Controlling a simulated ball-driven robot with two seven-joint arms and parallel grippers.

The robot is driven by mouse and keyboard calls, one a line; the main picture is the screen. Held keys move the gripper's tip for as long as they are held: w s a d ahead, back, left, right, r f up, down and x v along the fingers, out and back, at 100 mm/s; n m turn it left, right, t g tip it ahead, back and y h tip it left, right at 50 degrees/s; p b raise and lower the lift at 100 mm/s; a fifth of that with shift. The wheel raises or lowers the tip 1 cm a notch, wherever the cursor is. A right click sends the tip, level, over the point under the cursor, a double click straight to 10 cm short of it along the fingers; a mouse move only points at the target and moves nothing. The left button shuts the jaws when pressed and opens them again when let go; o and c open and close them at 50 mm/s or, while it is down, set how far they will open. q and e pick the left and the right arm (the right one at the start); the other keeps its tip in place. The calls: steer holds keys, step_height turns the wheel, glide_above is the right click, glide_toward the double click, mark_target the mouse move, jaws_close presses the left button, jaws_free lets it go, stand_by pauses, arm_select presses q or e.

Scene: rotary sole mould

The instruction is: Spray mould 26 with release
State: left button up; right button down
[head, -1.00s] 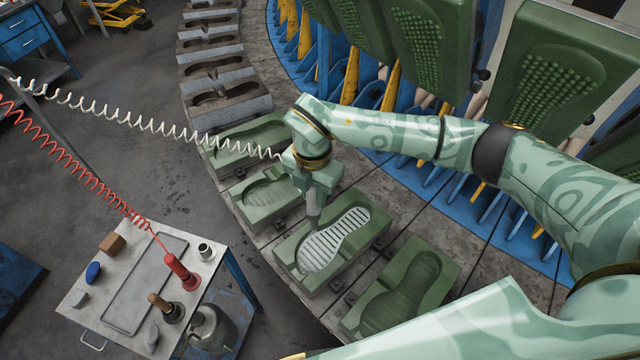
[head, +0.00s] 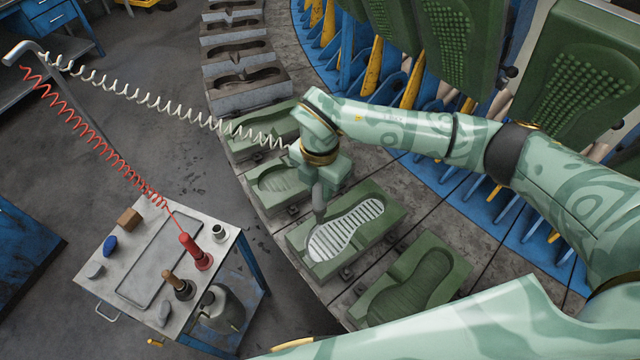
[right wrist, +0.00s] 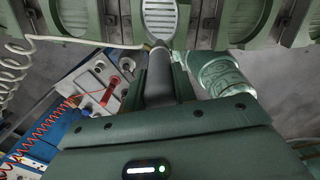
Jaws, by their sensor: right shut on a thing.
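My right gripper (head: 324,180) is shut on a grey spray tool (head: 319,202) with a white coiled hose (head: 190,116). The tool points down over the far left part of a green mould (head: 379,240), whose ribbed sole cavity (head: 347,229) looks bright and pale. In the right wrist view the tool (right wrist: 158,82) points toward that pale ribbed cavity (right wrist: 159,18). I cannot read any mould number, and no spray mist is clear. The tool hides a little of the mould. My left gripper is not in view.
Green moulds stand close on both sides, one with a dull cavity (head: 416,283) and one beyond (head: 272,187). Raised green lids (head: 545,95) stand behind. A side table (head: 107,270) at lower left holds a red-handled tool (head: 195,252) on a red coiled hose.

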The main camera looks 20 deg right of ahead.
steer(key=c, duration=1.9)
jaws_free()
steer(key=shift+c, duration=0.2)
steer(key=s+a+r+p, duration=0.2)
steer(key=s+a+r, duration=0.1)
steer(key=a, duration=0.4)
steer(key=shift+a, duration=0.2)
